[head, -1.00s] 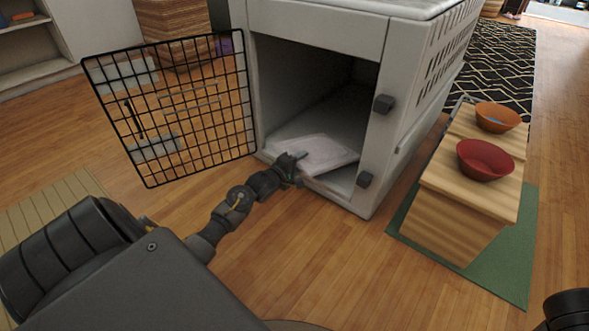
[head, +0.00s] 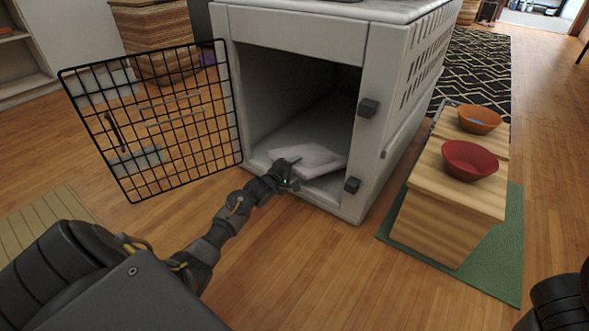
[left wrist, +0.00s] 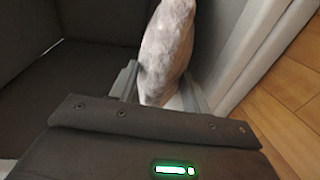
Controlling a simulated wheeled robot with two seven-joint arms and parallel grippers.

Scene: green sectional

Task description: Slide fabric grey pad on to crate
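The grey fabric pad (head: 315,158) is pale and lies inside the crate's open doorway, on or just above the crate floor; I cannot tell if it rests fully. The crate (head: 290,30) is light grey, with its wire door swung open to the left. My left gripper (head: 291,170) reaches the pad's near edge at the doorway. In the left wrist view the pad (left wrist: 167,50) stands edge-on between the two fingers (left wrist: 160,92), which appear to touch both sides. My right gripper is not in view.
The wire door (head: 155,120) stands open left of the doorway. A wooden feeder stand (head: 445,215) with a red bowl (head: 470,160) and an orange bowl (head: 480,119) stands right of the crate on a green mat (head: 490,260). The wooden floor in front is clear.

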